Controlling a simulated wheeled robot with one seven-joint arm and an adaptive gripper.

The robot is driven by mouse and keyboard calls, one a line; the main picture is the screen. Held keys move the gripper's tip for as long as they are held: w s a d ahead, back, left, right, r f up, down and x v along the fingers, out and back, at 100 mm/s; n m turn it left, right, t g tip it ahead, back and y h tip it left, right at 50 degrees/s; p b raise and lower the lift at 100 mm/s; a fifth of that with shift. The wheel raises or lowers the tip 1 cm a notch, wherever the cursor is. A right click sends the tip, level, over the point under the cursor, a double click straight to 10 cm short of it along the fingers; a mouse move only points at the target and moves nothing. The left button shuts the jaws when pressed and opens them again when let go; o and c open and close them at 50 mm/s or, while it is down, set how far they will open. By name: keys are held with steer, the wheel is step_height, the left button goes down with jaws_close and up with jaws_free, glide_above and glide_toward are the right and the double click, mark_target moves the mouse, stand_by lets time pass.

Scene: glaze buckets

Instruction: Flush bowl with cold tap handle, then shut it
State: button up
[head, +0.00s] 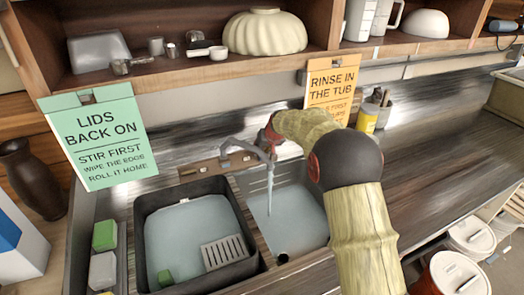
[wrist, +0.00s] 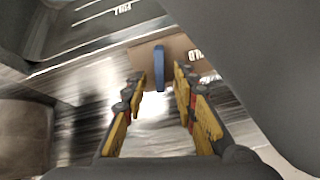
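The blue tap handle (wrist: 159,68) stands on a brown plate (wrist: 178,47) with partly hidden lettering that seems to read COLD. My gripper (wrist: 160,78) is open, with its yellow-padded fingers on either side of the handle and gaps showing. In the head view my gripper (head: 270,140) is at the right side of the grey tap (head: 268,180), mostly hidden behind my arm. The tap's spout points down over the right sink bowl (head: 306,212), which has a dark drain near its front.
A black tub (head: 143,225) holding pale liquid fills the left sink side. Sponges (head: 104,236) lie left of it. Two hanging signs (head: 100,137) (head: 331,82) and a shelf with bowls (head: 265,33) are above.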

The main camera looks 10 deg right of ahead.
steer(key=v, duration=1.1)
steer(key=shift+s+r, duration=0.3)
